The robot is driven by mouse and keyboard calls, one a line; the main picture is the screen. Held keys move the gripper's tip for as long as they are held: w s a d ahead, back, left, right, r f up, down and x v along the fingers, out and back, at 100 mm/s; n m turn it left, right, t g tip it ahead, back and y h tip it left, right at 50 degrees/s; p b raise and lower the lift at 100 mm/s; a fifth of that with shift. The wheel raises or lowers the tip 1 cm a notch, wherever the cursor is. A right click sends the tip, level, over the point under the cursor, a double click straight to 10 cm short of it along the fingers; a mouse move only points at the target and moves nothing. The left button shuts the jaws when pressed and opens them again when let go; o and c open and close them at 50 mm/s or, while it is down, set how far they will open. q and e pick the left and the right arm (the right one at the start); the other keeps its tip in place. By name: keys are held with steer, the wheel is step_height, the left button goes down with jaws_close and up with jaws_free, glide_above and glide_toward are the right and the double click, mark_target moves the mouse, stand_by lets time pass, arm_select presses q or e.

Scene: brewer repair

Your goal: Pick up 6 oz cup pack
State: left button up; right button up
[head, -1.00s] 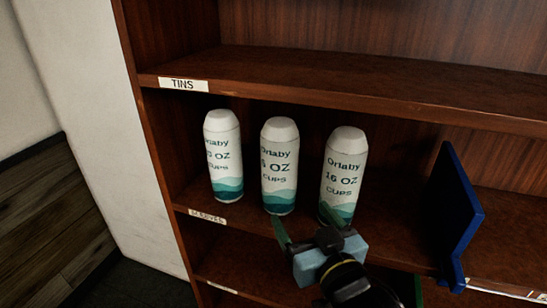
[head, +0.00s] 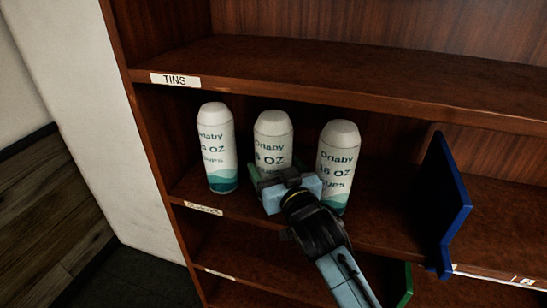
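Three white cup packs with teal wave bottoms stand upright in a row on the middle shelf: a left pack (head: 217,148), a middle pack (head: 273,141) and a right pack (head: 339,164). Each is lettered "Orlaby" and "OZ CUPS"; the size figures are hard to read now. My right gripper (head: 278,173), on the arm from the lower right, is at the middle pack's lower half. Its green fingers look spread on either side of that pack, and it hides the pack's base. Finger contact is not clear. My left gripper is not in view.
A blue upright divider (head: 446,205) stands right of the packs. The upper shelf (head: 330,78), labelled "TINS", overhangs them. The cabinet's left side wall (head: 150,150) is close to the left pack. A green edge (head: 404,285) shows below.

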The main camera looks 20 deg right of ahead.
steer(key=shift+w, duration=0.45)
steer(key=c, duration=1)
steer(key=shift+r, duration=0.1)
